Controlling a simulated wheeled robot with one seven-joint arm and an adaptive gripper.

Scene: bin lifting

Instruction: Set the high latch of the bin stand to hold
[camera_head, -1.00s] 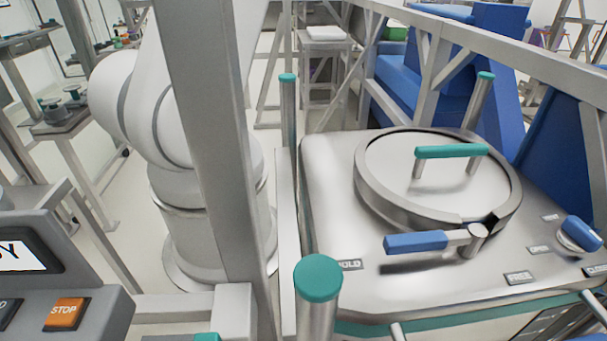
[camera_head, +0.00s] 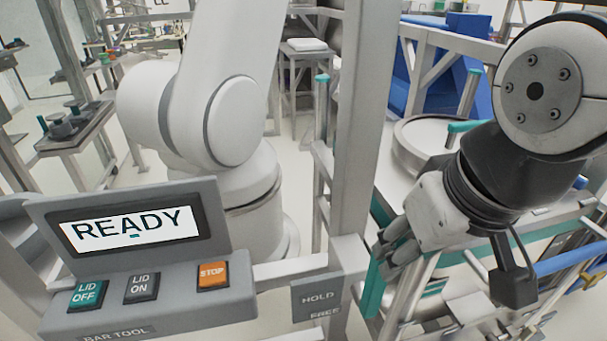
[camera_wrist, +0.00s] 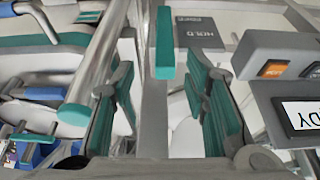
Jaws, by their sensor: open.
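A teal bar (camera_head: 372,288), which looks like the high latch's handle, stands roughly upright beside a grey plate (camera_head: 318,299) marked HOLD above FREE. In the wrist view the bar (camera_wrist: 165,45) lies ahead, between the lines of my two fingers, with the plate (camera_wrist: 200,33) to its right. I cannot tell which setting the latch is in. My gripper (camera_head: 392,258) is close to the bar in the head view. In the wrist view my gripper (camera_wrist: 162,80) is open, its teal-padded fingers apart, with no clear contact on the bar.
A grey frame post (camera_head: 352,120) rises behind the latch. A control box (camera_head: 140,265) reading READY, with LID OFF, LID ON and STOP buttons, is at left. The round-lidded bin (camera_head: 425,140) is partly hidden by my arm. A teal-ended rod (camera_wrist: 85,85) is left of my fingers.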

